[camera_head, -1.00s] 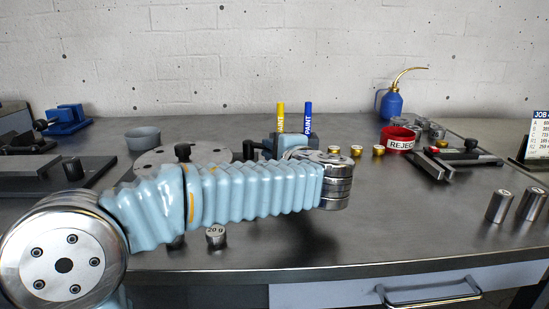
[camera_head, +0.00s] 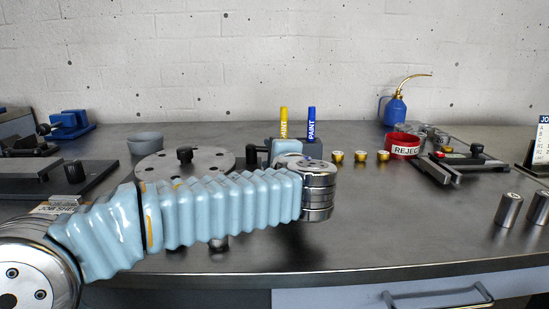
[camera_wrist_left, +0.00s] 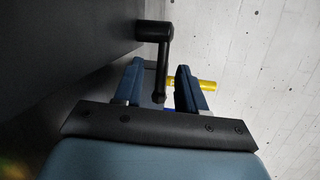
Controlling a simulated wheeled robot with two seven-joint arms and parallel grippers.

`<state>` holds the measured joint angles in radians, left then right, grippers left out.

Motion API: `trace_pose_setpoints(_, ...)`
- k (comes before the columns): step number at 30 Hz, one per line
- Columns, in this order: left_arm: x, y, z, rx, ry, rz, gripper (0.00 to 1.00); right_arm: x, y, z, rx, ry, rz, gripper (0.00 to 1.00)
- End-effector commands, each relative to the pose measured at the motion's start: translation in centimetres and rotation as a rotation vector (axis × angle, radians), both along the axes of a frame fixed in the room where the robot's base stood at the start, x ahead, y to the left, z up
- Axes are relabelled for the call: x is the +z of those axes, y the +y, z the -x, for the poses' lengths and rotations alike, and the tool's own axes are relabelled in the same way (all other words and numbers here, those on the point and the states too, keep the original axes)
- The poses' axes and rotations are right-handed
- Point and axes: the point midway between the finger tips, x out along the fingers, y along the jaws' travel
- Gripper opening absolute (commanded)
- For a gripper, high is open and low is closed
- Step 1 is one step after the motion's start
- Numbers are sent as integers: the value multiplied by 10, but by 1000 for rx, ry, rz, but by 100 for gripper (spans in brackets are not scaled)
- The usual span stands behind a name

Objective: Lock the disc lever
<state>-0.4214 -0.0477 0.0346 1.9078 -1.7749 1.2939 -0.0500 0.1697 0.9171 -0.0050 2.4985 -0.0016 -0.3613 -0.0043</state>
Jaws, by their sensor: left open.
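The grey disc (camera_head: 213,158) with holes lies flat on the bench in the head view, a black knob (camera_head: 185,154) at its middle. A black lever (camera_wrist_left: 164,50) shows in the wrist view, its arm reaching between the fingertips of my left gripper (camera_wrist_left: 158,84). The fingers are open, one on each side of the lever, with gaps visible. In the head view a black piece (camera_head: 251,151), perhaps this lever, stands right of the disc. My left gripper's light blue body (camera_head: 288,146) shows there behind my wrist; its fingers are hard to make out. My right gripper is out of view.
Yellow (camera_head: 283,121) and blue (camera_head: 311,122) paint markers stand close behind my gripper. A grey bowl (camera_head: 145,143), brass weights (camera_head: 360,156), a red reject dish (camera_head: 402,140) and a blue oil can (camera_head: 394,110) stand around.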

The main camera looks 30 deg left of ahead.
Motion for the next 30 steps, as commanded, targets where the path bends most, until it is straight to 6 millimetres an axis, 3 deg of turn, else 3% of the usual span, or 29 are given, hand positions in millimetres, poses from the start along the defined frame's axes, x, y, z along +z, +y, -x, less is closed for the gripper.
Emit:
trace_pose_setpoints(5,3,-15,14,-3,-2,0,40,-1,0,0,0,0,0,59)
trace_pose_setpoints(18,16,-84,83,-3,0,-1,40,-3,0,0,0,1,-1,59)
trace_pose_setpoints(30,19,-96,96,-1,0,0,40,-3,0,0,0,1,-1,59)
